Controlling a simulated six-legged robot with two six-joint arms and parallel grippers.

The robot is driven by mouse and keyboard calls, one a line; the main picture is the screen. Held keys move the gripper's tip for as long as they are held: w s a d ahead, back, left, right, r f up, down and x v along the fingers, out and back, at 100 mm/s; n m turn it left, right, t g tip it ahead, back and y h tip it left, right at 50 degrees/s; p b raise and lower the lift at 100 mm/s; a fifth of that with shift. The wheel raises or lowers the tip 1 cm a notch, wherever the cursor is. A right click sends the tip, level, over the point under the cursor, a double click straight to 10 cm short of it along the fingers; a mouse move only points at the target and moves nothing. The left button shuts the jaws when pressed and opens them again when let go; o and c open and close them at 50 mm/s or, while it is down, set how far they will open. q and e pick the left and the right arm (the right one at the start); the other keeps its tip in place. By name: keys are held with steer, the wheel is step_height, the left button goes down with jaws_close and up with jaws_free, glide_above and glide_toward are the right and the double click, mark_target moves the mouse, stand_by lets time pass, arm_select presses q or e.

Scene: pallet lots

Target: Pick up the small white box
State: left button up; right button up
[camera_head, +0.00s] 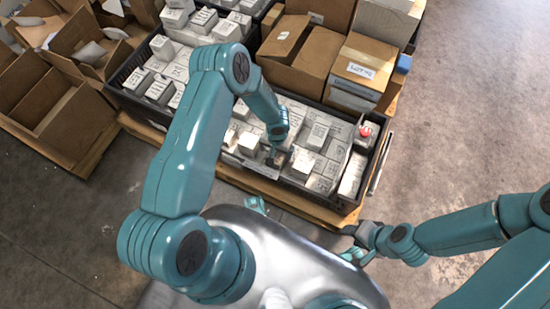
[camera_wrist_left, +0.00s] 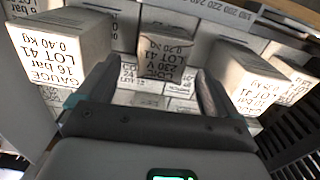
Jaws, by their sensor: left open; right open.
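Several white printed boxes stand in the dark crate (camera_head: 352,208) under my left arm. The arm hides part of the crate in the head view. My right gripper (camera_head: 350,245) is outside the crate at its near right, open and empty.
Larger white boxes flank the small one, at left (camera_wrist_left: 62,45) and right (camera_wrist_left: 245,75). The crate's dark wall (camera_wrist_left: 298,135) is close at the right. Brown cartons (camera_head: 315,60) stand behind, and open cartons (camera_head: 55,115) at the left. Concrete floor (camera_head: 470,110) is clear at right.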

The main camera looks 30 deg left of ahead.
arm_select(q)
steer(key=f+b, duration=0.1)
steer(key=f, duration=0.1)
steer(key=f+b, duration=0.1)
steer(key=f, duration=0.2)
steer(key=shift+s+a+f, duration=0.1)
steer(key=shift+s, duration=0.1)
steer(key=c, duration=1.2)
steer(key=shift+r, duration=0.2)
